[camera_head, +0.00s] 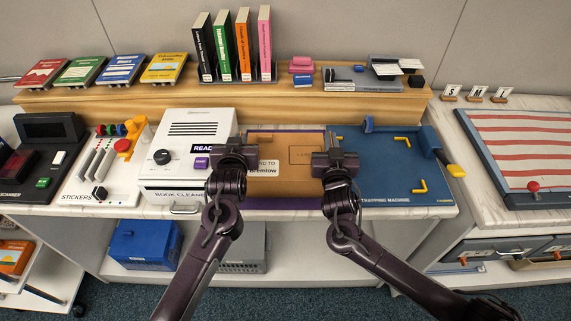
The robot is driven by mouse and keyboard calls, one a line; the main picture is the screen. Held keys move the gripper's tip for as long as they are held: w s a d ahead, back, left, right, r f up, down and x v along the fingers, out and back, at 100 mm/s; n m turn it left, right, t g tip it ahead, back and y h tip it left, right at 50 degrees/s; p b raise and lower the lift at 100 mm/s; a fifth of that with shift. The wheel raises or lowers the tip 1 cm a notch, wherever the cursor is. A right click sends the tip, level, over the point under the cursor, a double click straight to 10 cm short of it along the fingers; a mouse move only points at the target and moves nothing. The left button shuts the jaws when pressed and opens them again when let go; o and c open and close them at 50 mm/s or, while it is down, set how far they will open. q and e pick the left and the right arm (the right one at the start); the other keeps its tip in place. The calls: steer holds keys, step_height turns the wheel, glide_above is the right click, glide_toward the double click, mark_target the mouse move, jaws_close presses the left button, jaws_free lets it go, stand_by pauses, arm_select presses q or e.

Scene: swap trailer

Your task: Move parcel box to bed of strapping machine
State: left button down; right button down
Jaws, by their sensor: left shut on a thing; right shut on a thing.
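A brown cardboard parcel box (287,181) with a white label on its left part is held between my two grippers. My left gripper (239,150) is shut on its left side. My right gripper (335,152) is shut on its right side. The box covers part of a purple-edged mat. My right gripper overlaps the machine's left edge in view. I cannot tell how high the box is above the counter.
A white book cleaner (186,135) stands close on the left. A wooden shelf (120,99) with books runs behind. A striped board (525,150) is at far right.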

arm_select(q)
steer(key=shift+r, duration=0.15)
arm_select(e)
steer(key=shift+r, duration=0.15)
